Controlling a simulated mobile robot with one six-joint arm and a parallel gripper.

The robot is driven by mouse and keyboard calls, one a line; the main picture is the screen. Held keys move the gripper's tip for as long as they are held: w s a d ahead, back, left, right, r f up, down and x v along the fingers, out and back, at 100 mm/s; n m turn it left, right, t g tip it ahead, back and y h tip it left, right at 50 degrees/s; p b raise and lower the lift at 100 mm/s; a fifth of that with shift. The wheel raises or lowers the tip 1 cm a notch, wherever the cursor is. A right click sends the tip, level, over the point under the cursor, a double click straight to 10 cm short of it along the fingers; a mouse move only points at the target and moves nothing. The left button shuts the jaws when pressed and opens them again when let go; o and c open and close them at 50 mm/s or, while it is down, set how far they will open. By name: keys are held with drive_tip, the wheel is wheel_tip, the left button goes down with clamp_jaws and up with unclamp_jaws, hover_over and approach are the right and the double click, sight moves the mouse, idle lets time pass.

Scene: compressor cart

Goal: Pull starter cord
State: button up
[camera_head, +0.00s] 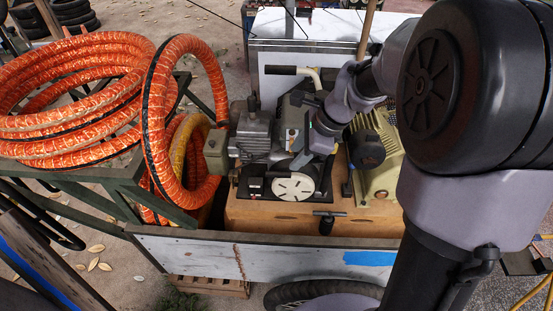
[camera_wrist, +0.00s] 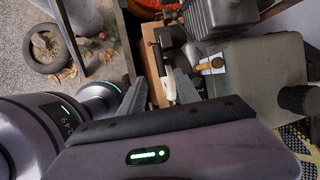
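The compressor engine (camera_head: 262,132) stands on a wooden base in the cart. A round pale slotted cover (camera_head: 293,187) is on its front, low down. A black T-shaped handle (camera_head: 327,219), which looks like the starter cord handle, is against the front of the wooden base, right of and below the cover. My gripper (camera_head: 308,155) is above the cover and handle, close to the engine. In the wrist view my gripper (camera_wrist: 157,88) has its fingers apart, with nothing clearly held. The pale cover shows edge-on between and beyond the fingers (camera_wrist: 169,88).
Thick orange hose coils (camera_head: 75,100) lie on a green frame at the left. A yellow-green ribbed motor (camera_head: 378,150) stands right of my gripper. The cart's white front board (camera_head: 200,255) crosses below the engine. A wheel (camera_wrist: 52,48) and open ground show in the wrist view.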

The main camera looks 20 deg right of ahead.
sight(280, 173)
drive_tip(key=b+x, duration=0.3)
drive_tip(key=x, duration=0.6)
drive_tip(key=shift+w+a+f, duration=0.1)
drive_tip(key=shift+a+f, duration=0.05)
drive_tip(key=shift+f, duration=0.2)
clamp_jaws()
idle(0.7)
